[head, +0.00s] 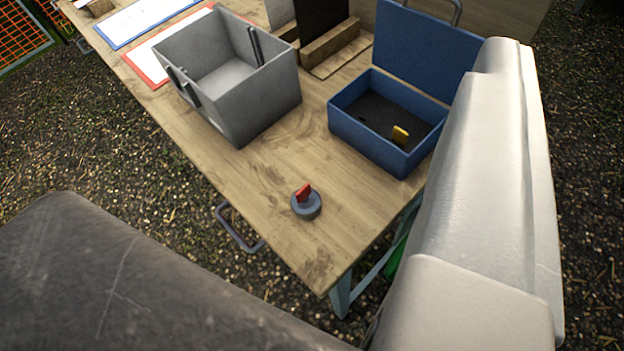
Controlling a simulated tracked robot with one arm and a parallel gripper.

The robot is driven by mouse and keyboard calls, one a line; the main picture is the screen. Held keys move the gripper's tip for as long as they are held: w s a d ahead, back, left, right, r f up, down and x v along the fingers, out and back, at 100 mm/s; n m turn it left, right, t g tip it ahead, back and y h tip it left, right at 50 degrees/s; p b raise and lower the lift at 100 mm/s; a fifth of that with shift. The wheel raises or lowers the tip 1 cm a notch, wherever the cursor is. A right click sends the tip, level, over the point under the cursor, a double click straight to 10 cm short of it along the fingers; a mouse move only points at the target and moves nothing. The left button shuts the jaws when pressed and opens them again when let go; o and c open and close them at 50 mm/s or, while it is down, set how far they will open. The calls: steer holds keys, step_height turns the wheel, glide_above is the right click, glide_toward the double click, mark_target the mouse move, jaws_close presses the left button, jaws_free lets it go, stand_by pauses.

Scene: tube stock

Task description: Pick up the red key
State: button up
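The red key (303,192) stands upright on a round grey base (307,207) on the wooden table, near its front corner. My gripper is not visible in the head view. My own pale arm link fills the right side and a dark part of my body covers the lower left.
The wooden table (265,205) holds an open grey box (245,105) behind the key, and an open blue box (375,145) with a yellow piece (400,135) inside, back right. Framed sheets lie at the far left. A metal handle (238,228) sticks out from the table's left edge. Tabletop around the key is clear.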

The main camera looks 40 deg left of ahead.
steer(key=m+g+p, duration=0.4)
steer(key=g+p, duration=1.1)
steer(key=p, duration=0.5)
glide_above(302, 189)
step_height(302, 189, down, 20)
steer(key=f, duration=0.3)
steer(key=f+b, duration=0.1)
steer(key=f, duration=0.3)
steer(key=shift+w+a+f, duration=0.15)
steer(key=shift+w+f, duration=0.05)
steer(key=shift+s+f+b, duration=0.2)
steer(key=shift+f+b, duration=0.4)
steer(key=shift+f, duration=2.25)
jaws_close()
